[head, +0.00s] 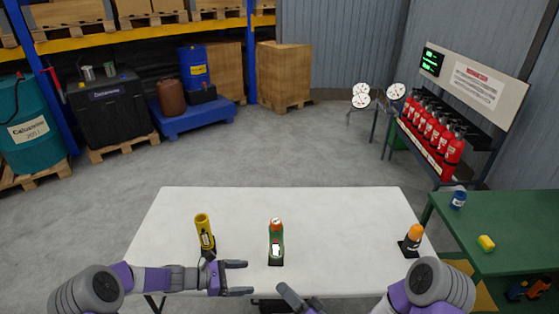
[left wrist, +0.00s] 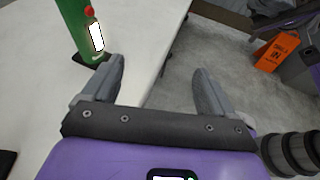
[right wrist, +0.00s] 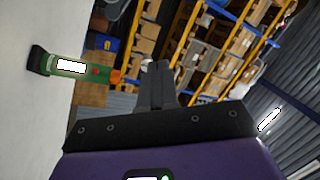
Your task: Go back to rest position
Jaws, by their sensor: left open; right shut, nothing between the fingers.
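My right gripper (head: 287,294) is at the table's near edge, partly cut off by the frame. In the right wrist view its fingers (right wrist: 157,85) are together with nothing between them.
The white table (head: 330,215) also holds a yellow cylinder (head: 204,231) at the left and an orange-topped item (head: 412,240) at the right. A green bench (head: 510,225) stands at the right. Red extinguishers (head: 436,130) and pallet shelving lie beyond.

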